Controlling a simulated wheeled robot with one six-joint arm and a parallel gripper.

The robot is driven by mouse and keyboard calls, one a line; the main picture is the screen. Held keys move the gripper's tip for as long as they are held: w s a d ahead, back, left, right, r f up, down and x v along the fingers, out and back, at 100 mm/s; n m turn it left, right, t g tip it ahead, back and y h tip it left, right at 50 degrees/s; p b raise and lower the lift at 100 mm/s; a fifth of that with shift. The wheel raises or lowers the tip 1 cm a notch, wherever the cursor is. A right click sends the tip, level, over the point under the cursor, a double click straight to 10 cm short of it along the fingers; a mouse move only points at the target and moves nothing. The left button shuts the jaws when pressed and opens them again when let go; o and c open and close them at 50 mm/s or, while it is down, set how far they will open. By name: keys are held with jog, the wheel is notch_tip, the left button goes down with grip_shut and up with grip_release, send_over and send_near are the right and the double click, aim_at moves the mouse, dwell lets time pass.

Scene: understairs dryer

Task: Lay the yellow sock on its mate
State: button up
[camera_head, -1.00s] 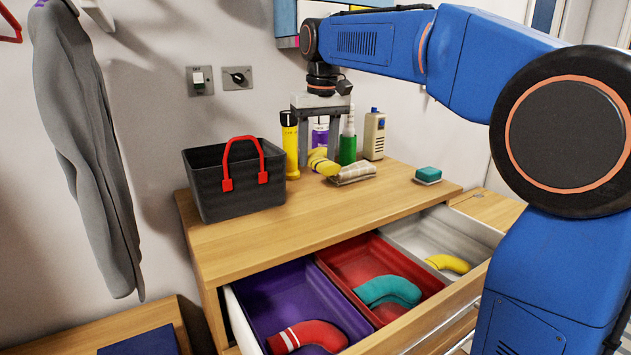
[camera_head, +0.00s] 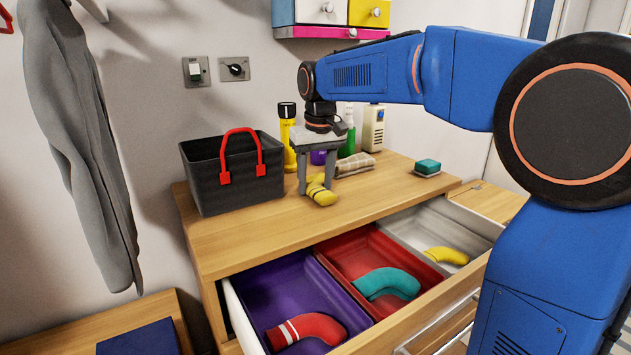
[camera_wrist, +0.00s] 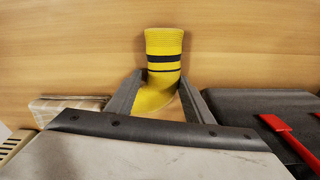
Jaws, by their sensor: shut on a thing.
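My gripper (camera_head: 315,186) is shut on a yellow sock (camera_head: 322,196) with black stripes, low over the wooden counter top (camera_head: 230,235). Whether the sock touches the wood is hard to tell. In the wrist view the striped sock (camera_wrist: 164,65) sticks out from between the two fingers, its cuff pointing away. Another yellow sock (camera_head: 447,256) lies bent in the white section (camera_head: 405,232) at the right of the open drawer. It is apart from the held one, to its lower right in the head view.
In the drawer, a teal sock (camera_head: 388,283) lies in the red tray (camera_head: 340,255) and a red sock (camera_head: 305,329) in the purple tray (camera_head: 270,285). A dark basket (camera_head: 215,185), yellow bottle (camera_head: 287,135), folded cloth (camera_head: 355,164) and sponge (camera_head: 428,167) stand on the counter.

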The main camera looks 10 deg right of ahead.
jog(key=o, duration=1)
